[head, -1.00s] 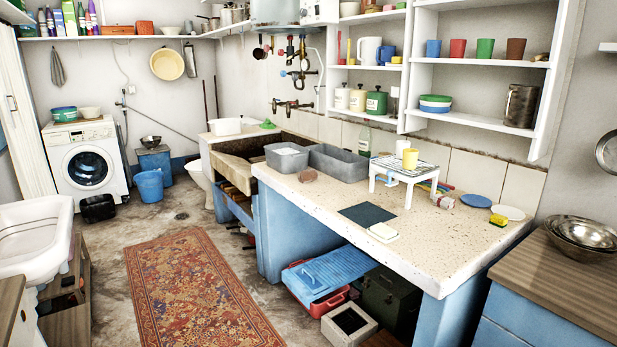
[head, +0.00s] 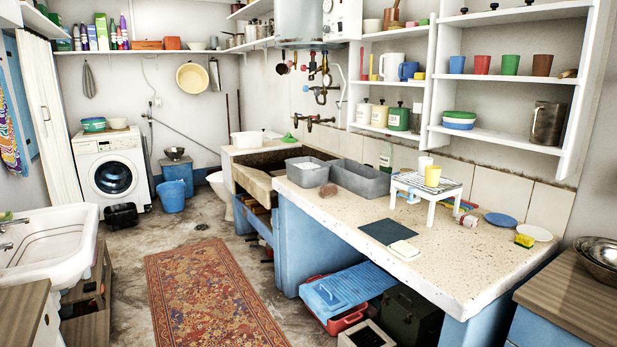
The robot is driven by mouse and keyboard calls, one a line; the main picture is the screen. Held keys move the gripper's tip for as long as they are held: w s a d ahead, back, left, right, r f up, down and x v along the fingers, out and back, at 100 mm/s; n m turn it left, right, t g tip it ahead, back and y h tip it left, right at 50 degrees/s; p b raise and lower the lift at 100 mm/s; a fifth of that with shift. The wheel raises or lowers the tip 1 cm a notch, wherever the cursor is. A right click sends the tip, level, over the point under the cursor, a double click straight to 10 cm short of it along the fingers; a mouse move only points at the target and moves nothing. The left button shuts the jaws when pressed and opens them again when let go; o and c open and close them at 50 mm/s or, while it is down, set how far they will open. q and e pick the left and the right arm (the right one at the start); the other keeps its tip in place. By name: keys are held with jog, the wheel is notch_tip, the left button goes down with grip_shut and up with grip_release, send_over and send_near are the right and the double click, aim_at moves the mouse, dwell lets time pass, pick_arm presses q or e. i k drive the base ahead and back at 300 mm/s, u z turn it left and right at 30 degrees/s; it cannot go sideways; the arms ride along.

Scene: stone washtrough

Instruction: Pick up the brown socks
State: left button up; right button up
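A small rounded brown bundle (head: 328,190) lies on the speckled stone counter (head: 345,207), just in front of the grey tubs. It looks like the brown socks, but it is too small to be sure. Neither of my grippers is in view.
Two grey tubs, the left (head: 307,172) and the right (head: 360,179), stand behind the bundle. A dark mat (head: 387,232), a white block (head: 405,249) and a small white table (head: 430,188) with cups are to its right. A patterned rug (head: 215,295) covers open floor left of the counter.

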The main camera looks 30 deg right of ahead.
aim_at(326, 191)
jog(key=z, duration=0.2)
jog(key=i, duration=1.4)
jog(key=z, duration=0.45)
